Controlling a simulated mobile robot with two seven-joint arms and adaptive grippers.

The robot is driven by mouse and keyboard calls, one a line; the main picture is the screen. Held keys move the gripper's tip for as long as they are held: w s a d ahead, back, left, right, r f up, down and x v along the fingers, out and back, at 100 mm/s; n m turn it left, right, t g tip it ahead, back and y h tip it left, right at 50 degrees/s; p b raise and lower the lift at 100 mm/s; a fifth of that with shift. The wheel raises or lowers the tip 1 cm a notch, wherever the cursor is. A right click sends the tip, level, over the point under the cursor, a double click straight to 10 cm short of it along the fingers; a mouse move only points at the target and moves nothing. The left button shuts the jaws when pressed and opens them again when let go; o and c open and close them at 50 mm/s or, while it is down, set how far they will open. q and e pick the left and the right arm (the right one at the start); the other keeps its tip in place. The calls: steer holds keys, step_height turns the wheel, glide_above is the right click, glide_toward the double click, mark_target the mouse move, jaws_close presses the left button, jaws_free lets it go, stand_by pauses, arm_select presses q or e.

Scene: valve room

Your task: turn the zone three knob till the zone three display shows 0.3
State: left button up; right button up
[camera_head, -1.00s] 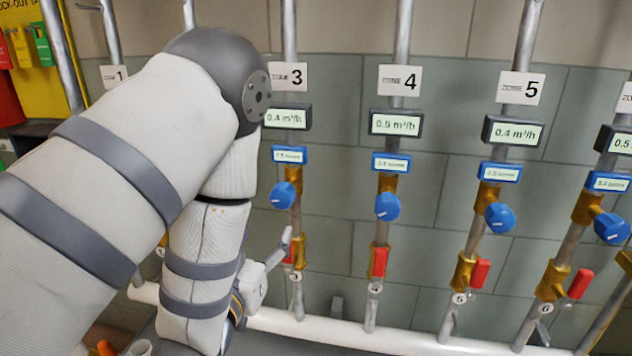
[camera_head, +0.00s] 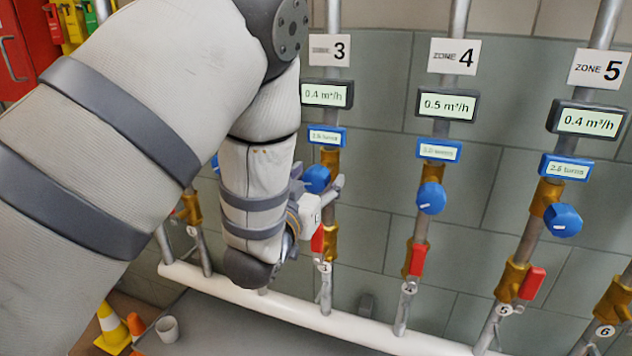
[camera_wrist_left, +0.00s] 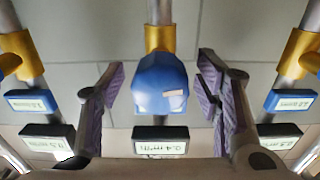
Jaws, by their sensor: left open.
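The zone three display (camera_head: 326,94) reads 0.4 m³/h, below the sign marked 3 (camera_head: 329,50). The blue zone three knob (camera_head: 317,179) is on the same pipe, under a small blue turns display (camera_head: 326,136). My left gripper (camera_head: 328,186) is at the knob and partly covers it. In the left wrist view, which is upside down, the knob (camera_wrist_left: 160,85) sits between the two open fingers (camera_wrist_left: 163,98), with a gap on each side. The display (camera_wrist_left: 160,140) shows beyond it. My right gripper is not in view.
The zone 4 knob (camera_head: 431,198) and zone 5 knob (camera_head: 563,220) are on pipes to the right. A red valve handle (camera_head: 317,240) sits just below the gripper. A white horizontal pipe (camera_head: 340,325) runs along the bottom. A traffic cone (camera_head: 112,328) stands at lower left.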

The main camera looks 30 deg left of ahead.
arm_select(q)
steer(key=c, duration=1.2)
steer(key=shift+o, duration=0.2)
steer(key=m+p, duration=0.1)
steer(key=m, duration=0.2)
steer(key=shift+s+r+p, duration=0.1)
steer(key=shift+r+p, duration=0.25)
steer(key=shift+r, duration=0.05)
steer(key=shift+f+m, duration=0.15)
steer(key=shift+m, duration=0.35)
steer(key=shift+f, duration=0.25)
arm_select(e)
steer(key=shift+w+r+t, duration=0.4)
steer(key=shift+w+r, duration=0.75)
arm_select(q)
steer(key=o, duration=1.2)
steer(key=shift+c, duration=0.2)
